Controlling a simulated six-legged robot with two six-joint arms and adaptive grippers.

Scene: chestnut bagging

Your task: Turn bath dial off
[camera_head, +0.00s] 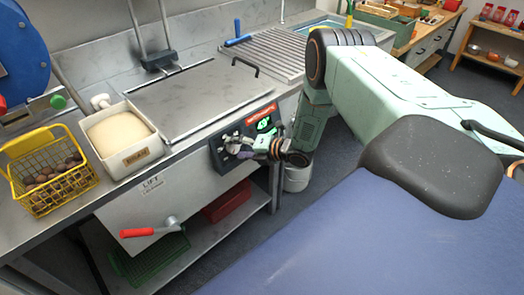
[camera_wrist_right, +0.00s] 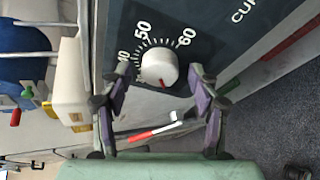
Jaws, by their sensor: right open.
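The bath dial (camera_wrist_right: 160,68) is a white round knob with a red pointer mark, on a dark panel with a scale that reads 50 and 60 in the right wrist view. My right gripper (camera_wrist_right: 162,80) is open, with one finger on each side of the dial; I cannot tell if they touch it. In the head view the right gripper (camera_head: 262,150) is in front of the control panel (camera_head: 217,153) on the front of the steel bath unit (camera_head: 190,98) and hides the dial. My left gripper is not in view.
A red-handled lift crank (camera_head: 150,231) sticks out below the panel. A yellow wire basket of chestnuts (camera_head: 50,180) and a white bin (camera_head: 125,140) stand on the counter at left. A red box (camera_head: 227,202) and green crate (camera_head: 150,262) are on the shelf below.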

